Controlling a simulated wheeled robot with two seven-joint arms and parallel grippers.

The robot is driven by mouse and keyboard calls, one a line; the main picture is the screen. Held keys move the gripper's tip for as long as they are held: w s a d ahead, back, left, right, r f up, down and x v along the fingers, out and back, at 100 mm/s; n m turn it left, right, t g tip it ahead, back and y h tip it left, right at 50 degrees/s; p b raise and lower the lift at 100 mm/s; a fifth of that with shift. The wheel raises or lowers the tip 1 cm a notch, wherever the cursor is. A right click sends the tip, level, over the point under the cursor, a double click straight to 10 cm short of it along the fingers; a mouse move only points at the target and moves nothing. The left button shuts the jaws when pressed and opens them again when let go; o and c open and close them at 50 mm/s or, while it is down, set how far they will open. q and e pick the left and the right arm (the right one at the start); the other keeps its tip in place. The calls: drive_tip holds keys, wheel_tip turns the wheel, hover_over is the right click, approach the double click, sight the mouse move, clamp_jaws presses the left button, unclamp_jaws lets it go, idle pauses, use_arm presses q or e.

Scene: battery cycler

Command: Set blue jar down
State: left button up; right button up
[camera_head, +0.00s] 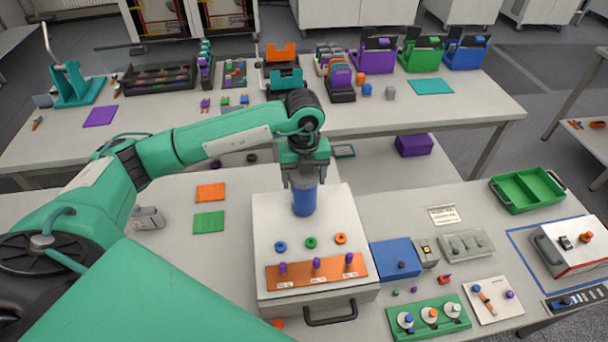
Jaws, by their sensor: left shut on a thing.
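The blue jar (304,200) is upright, held by my left gripper (303,182) from above. My left arm comes in from the left and reaches over the white box (263,226). The jar is over the back part of the box's top, behind the blue, green and orange rings. I cannot tell whether its base touches the surface. The gripper's fingers cover the jar's upper part. My right gripper is not in view.
An orange strip with several purple pegs (317,264) lies along the box's front. A blue box (396,259) stands to the right. Orange (210,192) and green (208,222) mats lie to the left. A green tray (528,189) stands at the far right.

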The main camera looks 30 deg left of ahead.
use_arm(q)
drive_tip(key=shift+f, duration=0.15)
drive_tip(key=o, duration=1.4)
drive_tip(key=shift+c, duration=0.2)
drive_tip(key=shift+r, duration=0.35)
wheel_tip(320, 180, up, 10)
drive_tip(key=b, duration=0.4)
drive_tip(key=shift+r+b, duration=0.2)
drive_tip(key=shift+b, duration=0.15)
drive_tip(key=shift+r, duration=0.65)
